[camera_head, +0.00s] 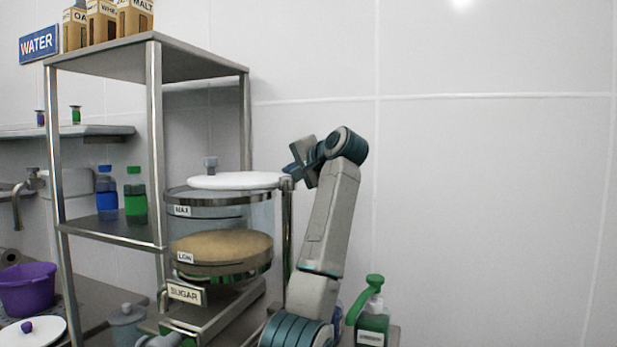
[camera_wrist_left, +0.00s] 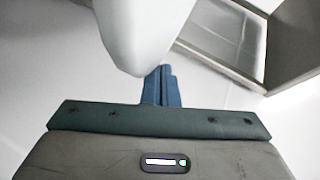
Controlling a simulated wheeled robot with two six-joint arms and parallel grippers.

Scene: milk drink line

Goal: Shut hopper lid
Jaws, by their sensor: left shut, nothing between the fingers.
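The hopper (camera_head: 222,215) is a clear cylinder with MAX, LOW and SUGAR labels and tan contents in its lower part. Its white lid (camera_head: 235,181) lies nearly flat over the top, offset to the right of the rim; whether it is fully seated I cannot tell. My left gripper (camera_head: 297,166) is shut and empty beside the lid's right edge, near the upright post. In the left wrist view, the shut blue fingers (camera_wrist_left: 162,85) are close to a white rounded shape, likely the lid (camera_wrist_left: 145,35); contact is unclear. My right gripper is not in view.
A steel shelf rack (camera_head: 155,140) stands left of and behind the hopper, with cartons on top and blue and green bottles (camera_head: 135,195) lower down. A green pump bottle (camera_head: 372,315) stands right of my left arm. The wall side at right is clear.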

